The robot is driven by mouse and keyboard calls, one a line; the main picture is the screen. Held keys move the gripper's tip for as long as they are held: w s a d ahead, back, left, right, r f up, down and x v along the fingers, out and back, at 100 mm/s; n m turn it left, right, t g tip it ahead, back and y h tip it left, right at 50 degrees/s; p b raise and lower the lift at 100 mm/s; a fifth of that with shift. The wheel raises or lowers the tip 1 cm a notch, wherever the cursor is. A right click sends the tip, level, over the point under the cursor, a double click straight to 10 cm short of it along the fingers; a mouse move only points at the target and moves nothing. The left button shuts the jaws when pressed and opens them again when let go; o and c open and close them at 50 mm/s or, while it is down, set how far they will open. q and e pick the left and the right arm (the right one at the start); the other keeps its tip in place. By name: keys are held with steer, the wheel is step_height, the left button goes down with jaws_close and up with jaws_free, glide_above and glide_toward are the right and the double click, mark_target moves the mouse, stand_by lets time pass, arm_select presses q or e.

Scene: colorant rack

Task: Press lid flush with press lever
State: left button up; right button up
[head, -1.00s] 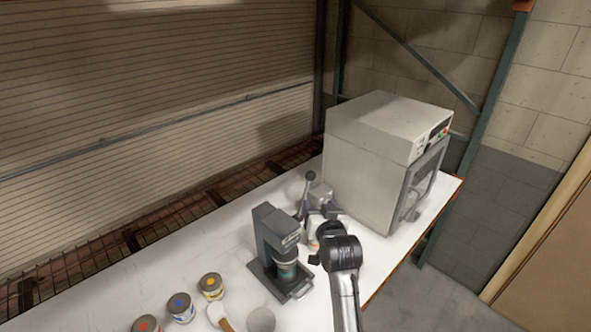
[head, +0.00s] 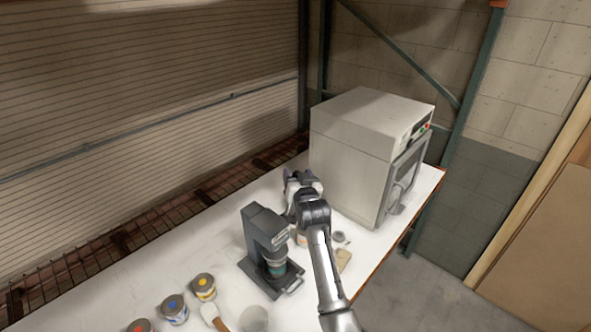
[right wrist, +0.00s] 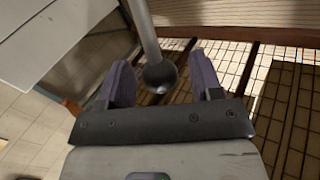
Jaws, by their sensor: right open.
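The can's lid cannot be made out. My right gripper (head: 291,181) is behind and to the right of the press, and my forearm covers part of that area. In the right wrist view, the open purple fingers of my right gripper (right wrist: 161,74) stand on either side of the lever's dark ball knob (right wrist: 160,77), with gaps showing. The lever rod (right wrist: 147,30) runs up out of the picture. My left gripper is out of view.
A big beige oven-like machine (head: 355,150) stands at the back right, close to my right arm. Several paint cans, one with a blue mark (head: 174,309), stand at the front left. A brush (head: 213,318) and a translucent cup (head: 254,319) are near the front.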

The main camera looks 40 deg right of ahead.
steer(key=shift+x, duration=1.15)
steer(key=shift+c, duration=0.3)
jaws_close()
